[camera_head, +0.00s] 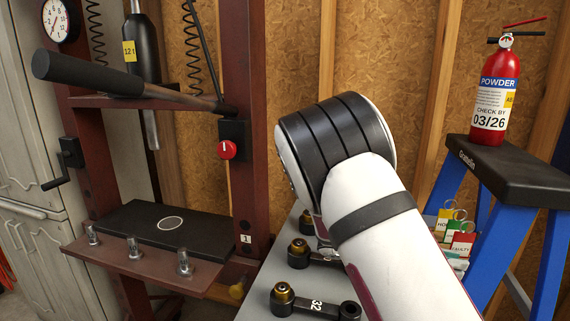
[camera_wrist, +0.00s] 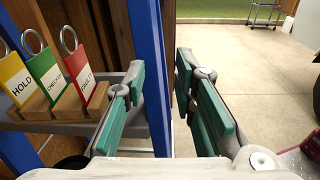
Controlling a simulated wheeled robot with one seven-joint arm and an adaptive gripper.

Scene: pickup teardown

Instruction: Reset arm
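My gripper (camera_wrist: 161,80) shows in the wrist view with its two green-padded fingers apart and nothing between them. Past the fingers are a blue ladder leg and open floor. In the head view my white arm with black bands rises from the bottom right and its bend covers the middle. My gripper is hidden there.
A tag rack (camera_wrist: 60,122) with hold, checked and faulty tags sits left of my fingers. A blue stepladder (camera_head: 478,200) bears a fire extinguisher (camera_head: 494,95). A grey bench (camera_head: 254,300) holds black links with brass bushings, one marked 32 (camera_head: 316,304). A red-brown press (camera_head: 255,130) stands left.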

